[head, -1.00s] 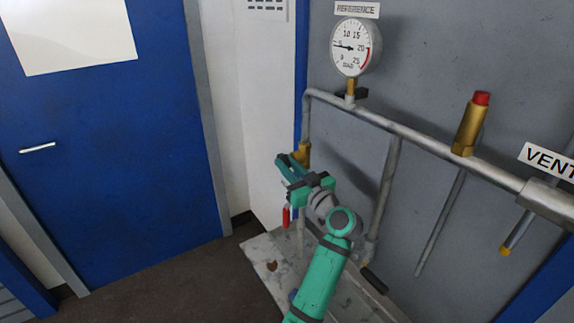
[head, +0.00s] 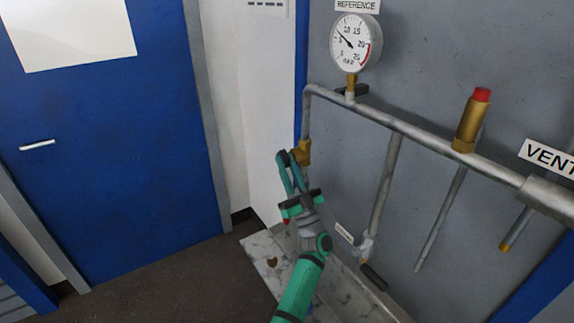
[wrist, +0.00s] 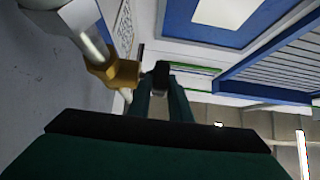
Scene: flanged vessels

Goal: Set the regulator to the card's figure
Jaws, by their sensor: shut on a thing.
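The brass regulator (head: 304,150) sits at the left end of the grey pipe in the head view. It also shows in the wrist view as a brass body (wrist: 124,73). My gripper (head: 285,160) is at its left side, with its fingers pointing up. In the wrist view my gripper (wrist: 162,80) is shut on a small black knob (wrist: 161,70) beside the brass body. The round gauge (head: 355,43), under a REFERENCE label, has its needle pointing up and left, between 5 and 10. No card with a readable figure shows.
The grey pipe (head: 425,139) runs right to a brass fitting with a red cap (head: 470,122) and a VENT sign (head: 553,160). A dark-handled valve (head: 372,275) hangs below it. A marbled surface (head: 262,252) lies beneath my arm. A blue door (head: 120,150) stands left.

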